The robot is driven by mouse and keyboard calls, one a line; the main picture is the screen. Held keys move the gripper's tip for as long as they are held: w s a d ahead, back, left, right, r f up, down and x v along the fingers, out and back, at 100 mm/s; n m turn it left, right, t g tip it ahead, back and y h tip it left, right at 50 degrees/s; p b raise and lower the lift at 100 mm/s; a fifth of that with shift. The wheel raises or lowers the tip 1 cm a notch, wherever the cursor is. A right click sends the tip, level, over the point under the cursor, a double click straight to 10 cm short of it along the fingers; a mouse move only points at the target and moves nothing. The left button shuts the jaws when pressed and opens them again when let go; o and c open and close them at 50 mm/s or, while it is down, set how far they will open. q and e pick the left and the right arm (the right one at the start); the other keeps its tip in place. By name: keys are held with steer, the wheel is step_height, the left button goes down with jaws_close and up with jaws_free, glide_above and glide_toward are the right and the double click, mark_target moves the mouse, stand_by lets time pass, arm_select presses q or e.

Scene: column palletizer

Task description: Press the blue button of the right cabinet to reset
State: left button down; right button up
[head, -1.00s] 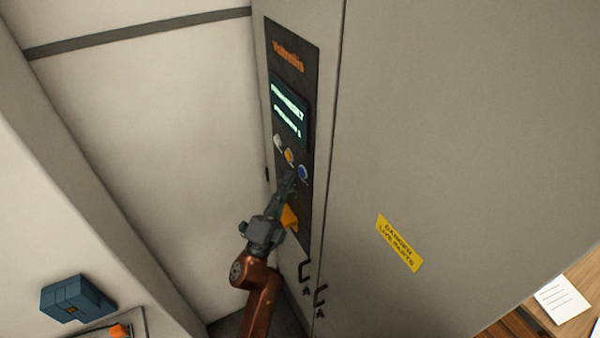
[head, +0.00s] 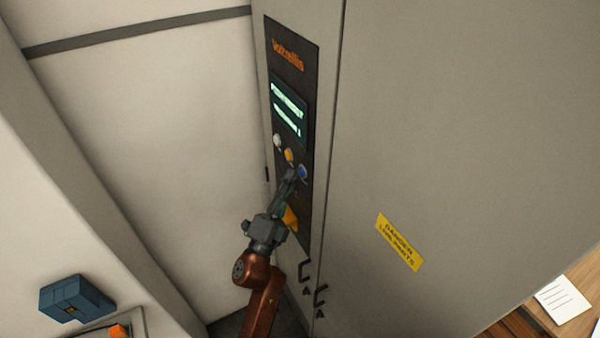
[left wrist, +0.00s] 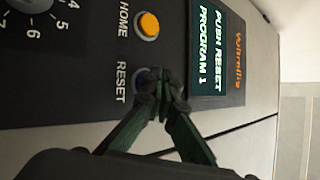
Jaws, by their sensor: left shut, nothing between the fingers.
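The blue button (head: 303,171) sits low on the dark control panel (head: 284,58) of the cabinet, at the right end of a slanted row of buttons. In the left wrist view the blue button (left wrist: 139,76) is beside the RESET label (left wrist: 121,82) and partly hidden by my fingers. My left gripper (head: 293,172) is shut and empty. Its fingertips overlap the button's edge in the left wrist view (left wrist: 165,84); I cannot tell whether they touch it. The display (left wrist: 209,48) reads PUSH RESET, PROGRAM 1. My right gripper is not in view.
A yellow HOME button (left wrist: 147,25) is next to the blue one, with a white button (head: 278,141) beyond. A yellow-orange part (head: 290,217) and a numbered dial (left wrist: 32,5) are on the panel. A yellow danger label (head: 398,242) marks the cabinet's broad side.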

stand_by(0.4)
arm_select(q)
steer(key=shift+w+d, duration=0.2)
steer(key=shift+d, duration=0.1)
stand_by(0.7)
steer(key=shift+s+a, duration=0.45)
steer(key=shift+a, duration=0.2)
steer(key=s+a, duration=0.2)
steer(key=a+p, duration=0.1)
steer(key=a, duration=0.1)
steer(key=shift+s+a, duration=0.1)
steer(key=shift+s, duration=0.3)
stand_by(0.6)
